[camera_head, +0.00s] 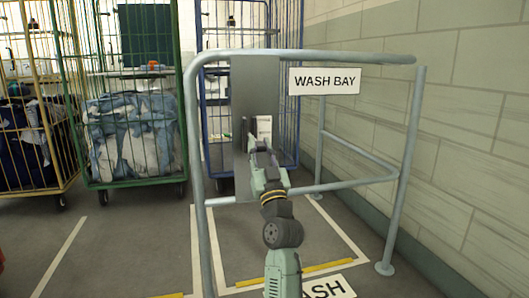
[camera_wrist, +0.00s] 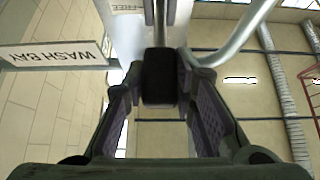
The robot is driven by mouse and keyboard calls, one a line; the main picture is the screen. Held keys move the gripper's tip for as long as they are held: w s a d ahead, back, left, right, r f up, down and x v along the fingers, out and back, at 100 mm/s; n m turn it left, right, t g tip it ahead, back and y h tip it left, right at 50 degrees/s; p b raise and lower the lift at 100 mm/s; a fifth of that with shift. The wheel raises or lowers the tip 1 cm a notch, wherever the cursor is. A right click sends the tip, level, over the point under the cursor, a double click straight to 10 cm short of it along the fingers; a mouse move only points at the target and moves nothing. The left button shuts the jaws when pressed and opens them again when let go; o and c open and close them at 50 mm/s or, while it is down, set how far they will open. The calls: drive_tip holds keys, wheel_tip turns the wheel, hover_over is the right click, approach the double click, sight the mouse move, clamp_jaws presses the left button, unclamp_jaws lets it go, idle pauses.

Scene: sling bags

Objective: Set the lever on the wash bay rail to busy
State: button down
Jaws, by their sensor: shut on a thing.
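The wash bay rail (camera_head: 300,57) is a grey-blue tubular frame with a grey metal plate (camera_head: 243,90) fixed at its left part. My gripper (camera_head: 258,150) is in front of the plate and hides most of the lever in the head view. In the wrist view, my gripper (camera_wrist: 160,75) is shut on the lever's black grip (camera_wrist: 160,80), one finger on each side. A pale lever shaft (camera_wrist: 160,20) runs from the grip to the top edge. A small upside-down label (camera_wrist: 127,7) seems to read FREE. No busy mark can be made out.
A white WASH BAY sign (camera_head: 325,81) hangs on the rail right of the plate. A blue cage trolley (camera_head: 298,100) stands behind the rail; a green one (camera_head: 180,100) with laundry and a yellow one (camera_head: 40,90) stand left. A tiled wall (camera_head: 470,130) closes the right side.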

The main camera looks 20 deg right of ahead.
idle(0.3)
drive_tip(key=c, duration=1.3)
unclamp_jaws()
wheel_tip(320, 180, up, 10)
drive_tip(key=shift+r, duration=0.1)
